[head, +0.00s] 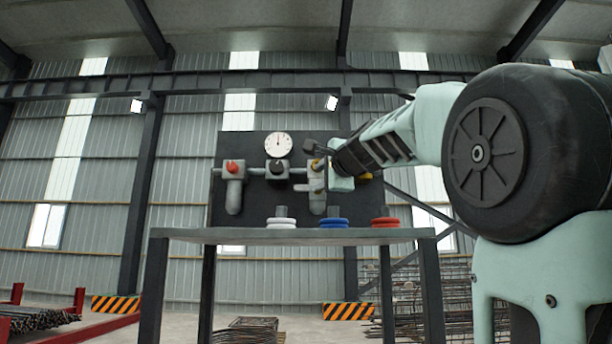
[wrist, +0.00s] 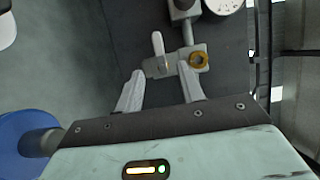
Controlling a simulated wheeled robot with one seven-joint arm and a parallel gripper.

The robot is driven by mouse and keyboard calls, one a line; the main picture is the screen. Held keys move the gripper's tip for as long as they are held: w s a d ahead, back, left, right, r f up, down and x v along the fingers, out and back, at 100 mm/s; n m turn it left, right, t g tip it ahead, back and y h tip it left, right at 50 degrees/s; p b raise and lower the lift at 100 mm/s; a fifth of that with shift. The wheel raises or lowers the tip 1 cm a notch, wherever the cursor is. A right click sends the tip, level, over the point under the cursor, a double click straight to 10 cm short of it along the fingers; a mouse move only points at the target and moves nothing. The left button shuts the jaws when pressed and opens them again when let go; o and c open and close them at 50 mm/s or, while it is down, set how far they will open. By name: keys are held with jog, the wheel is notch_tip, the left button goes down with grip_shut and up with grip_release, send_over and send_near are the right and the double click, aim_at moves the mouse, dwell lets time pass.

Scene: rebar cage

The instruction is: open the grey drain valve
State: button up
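In the wrist view a grey block fitting (wrist: 182,64) on a pipe carries a short pale grey lever (wrist: 158,43) and a brass round part (wrist: 199,60). I take the lever for the drain valve's handle, but cannot be sure.
The board also holds a white gauge (head: 278,144), a red-knobbed unit (head: 234,185) and a black-knobbed unit (head: 277,169). A yellow part (head: 366,176) shows behind my wrist. The table (head: 200,235) bears white (head: 281,222), blue (head: 334,223) and red (head: 385,221) rings.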

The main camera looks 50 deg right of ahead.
aim_at(304, 188)
jog(key=p+x, duration=0.3)
jog(key=x, duration=0.8)
jog(key=shift+f, duration=0.15)
grip_shut()
